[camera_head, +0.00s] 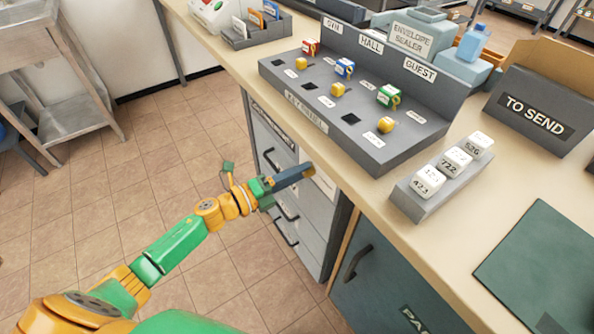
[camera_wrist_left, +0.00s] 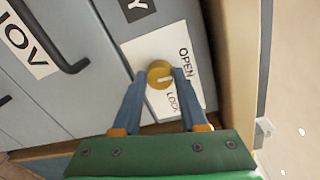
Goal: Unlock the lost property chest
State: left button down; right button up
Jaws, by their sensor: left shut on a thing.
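A grey drawer cabinet (camera_head: 300,215) stands under the counter. In the left wrist view, a round yellow key or knob (camera_wrist_left: 160,74) with a pale notch sits on a white plate (camera_wrist_left: 185,100) marked OPEN and LOCK. My left gripper (camera_head: 305,171) reaches the upper right of the cabinet front. In the left wrist view its two blue fingers (camera_wrist_left: 160,80) are shut on the yellow piece, one on each side. In the head view the gripper hides that piece and part of the plate. My right gripper is not in view.

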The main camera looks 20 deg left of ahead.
pick_arm(q)
jog(key=shift+n, duration=0.5)
jog(key=shift+c, duration=2.2)
grip_release()
jog(key=v, duration=0.7)
jog(key=shift+a+f, duration=0.1)
